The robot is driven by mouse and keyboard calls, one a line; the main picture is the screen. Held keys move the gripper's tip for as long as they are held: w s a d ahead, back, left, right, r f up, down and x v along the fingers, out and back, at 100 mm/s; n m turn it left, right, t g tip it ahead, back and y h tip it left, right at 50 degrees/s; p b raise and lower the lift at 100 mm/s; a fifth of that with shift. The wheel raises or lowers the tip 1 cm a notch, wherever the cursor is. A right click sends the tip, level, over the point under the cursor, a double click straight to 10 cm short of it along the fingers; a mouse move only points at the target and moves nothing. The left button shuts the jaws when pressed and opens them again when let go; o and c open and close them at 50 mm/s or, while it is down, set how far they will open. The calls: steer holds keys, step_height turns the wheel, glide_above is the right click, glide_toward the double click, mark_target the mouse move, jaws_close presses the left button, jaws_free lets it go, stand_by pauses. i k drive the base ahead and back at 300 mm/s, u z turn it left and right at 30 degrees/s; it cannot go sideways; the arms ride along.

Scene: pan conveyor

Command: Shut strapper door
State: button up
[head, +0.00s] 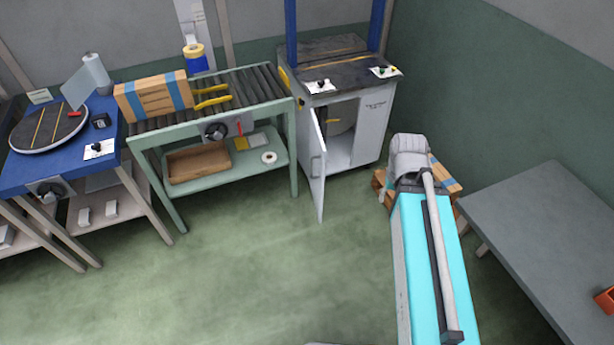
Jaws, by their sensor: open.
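The strapper (372,130) is a white cabinet with a dark top and a blue arch, standing at the back against the wall. Its door (318,172) is a narrow white panel, open and swung out toward me from the left side of the front. The cabinet's inside shows through the opening, with a pale round part in it. The right part of the front is a closed panel. My own cyan and pale grey parts fill the lower right, apart from the door. My gripper cannot be made out in this view.
A green roller conveyor (162,140) with a strapped carton (154,97) stands left of the strapper, close to the door. A blue turntable bench (60,175) is farther left. A grey table (545,220) is at right. The green floor before the door is clear.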

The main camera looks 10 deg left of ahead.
mark_target(317, 152)
steer(key=u, duration=0.45)
steer(key=i, duration=1)
steer(key=z, duration=0.35)
steer(key=k, duration=0.5)
